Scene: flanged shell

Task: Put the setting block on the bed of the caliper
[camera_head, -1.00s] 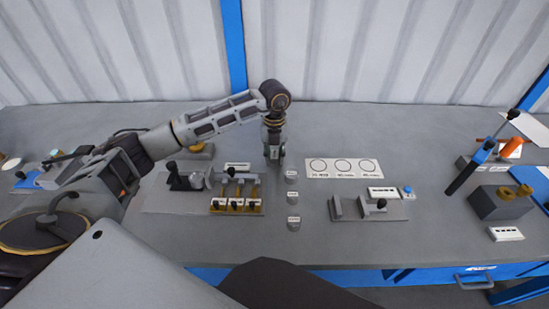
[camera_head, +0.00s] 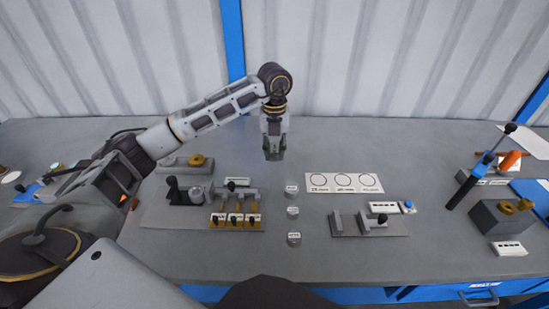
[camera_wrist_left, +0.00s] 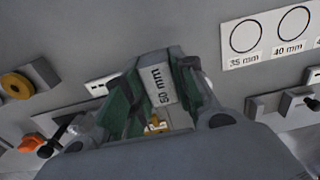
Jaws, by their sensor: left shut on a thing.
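My left gripper (camera_head: 273,154) is shut on the setting block, held above the bench behind the column of small discs. In the left wrist view the block (camera_wrist_left: 158,86) shows between the fingers as a pale grey piece marked "50 mm"; the fingers hide its sides. The caliper (camera_head: 370,224) lies on the bench to the right and nearer, with a grey bed, two upright jaws, a dark knob, a white readout and a blue button. Part of it shows at the right of the left wrist view (camera_wrist_left: 262,106). The gripper and block are apart from it. My right gripper is out of view.
A white card (camera_head: 343,182) with three circles lies behind the caliper. Three small grey discs (camera_head: 293,212) stand in a column left of it. A fixture with yellow parts (camera_head: 236,205) stands further left. A grey block with gold rings (camera_head: 501,216) is far right.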

